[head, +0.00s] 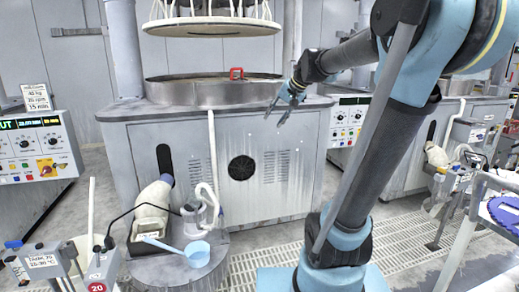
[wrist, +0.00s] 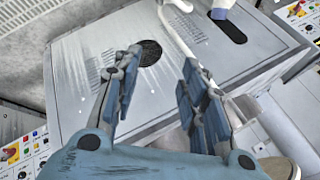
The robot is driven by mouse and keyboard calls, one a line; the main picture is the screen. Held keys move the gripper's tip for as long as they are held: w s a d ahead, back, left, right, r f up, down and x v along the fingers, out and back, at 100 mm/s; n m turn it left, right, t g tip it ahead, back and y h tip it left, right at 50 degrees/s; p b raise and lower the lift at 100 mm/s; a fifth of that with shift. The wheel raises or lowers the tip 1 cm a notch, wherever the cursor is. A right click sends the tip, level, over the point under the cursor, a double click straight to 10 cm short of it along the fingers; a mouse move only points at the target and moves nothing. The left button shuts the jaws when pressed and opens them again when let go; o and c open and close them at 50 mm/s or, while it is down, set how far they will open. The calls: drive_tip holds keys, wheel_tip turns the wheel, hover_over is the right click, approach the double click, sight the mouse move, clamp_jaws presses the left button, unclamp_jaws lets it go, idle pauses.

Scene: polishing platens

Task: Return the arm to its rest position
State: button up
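My arm rises from its blue base at the lower right of the head view and bends over to the left. My gripper (head: 286,101) hangs in the air in front of the grey polishing machine (head: 262,190), just below and right of its round basin. In the wrist view my gripper (wrist: 153,85) has its two blue-padded fingers spread apart, with nothing between them. The machine's front panel with a round black vent (wrist: 148,53) shows beyond the fingers.
A red-handled item (head: 236,73) is at the basin. A stand holds a white bottle (head: 153,205) and a light-blue scoop (head: 197,254). Control panels (head: 38,147) stand left and right. A blue disc (head: 508,211) lies at the right edge. Grated floor (head: 260,262) lies in front.

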drive_tip(key=s+d+f+n+g+h, duration=0.1)
drive_tip(key=s+d+f, duration=0.3)
drive_tip(key=s+f, duration=0.4)
drive_tip(key=s+d+f+n+g+h, duration=0.1)
drive_tip(key=s+d+f, duration=0.3)
drive_tip(key=s+f, duration=0.5)
drive_tip(key=s+d+f+g+h, duration=0.1)
drive_tip(key=s+d+f+h, duration=0.2)
drive_tip(key=s+f, duration=0.5)
drive_tip(key=s+d, duration=0.1)
drive_tip(key=s, duration=0.2)
drive_tip(key=shift+d+f+n, duration=0.2)
drive_tip(key=shift+d+n, duration=0.1)
drive_tip(key=shift+n, duration=0.1)
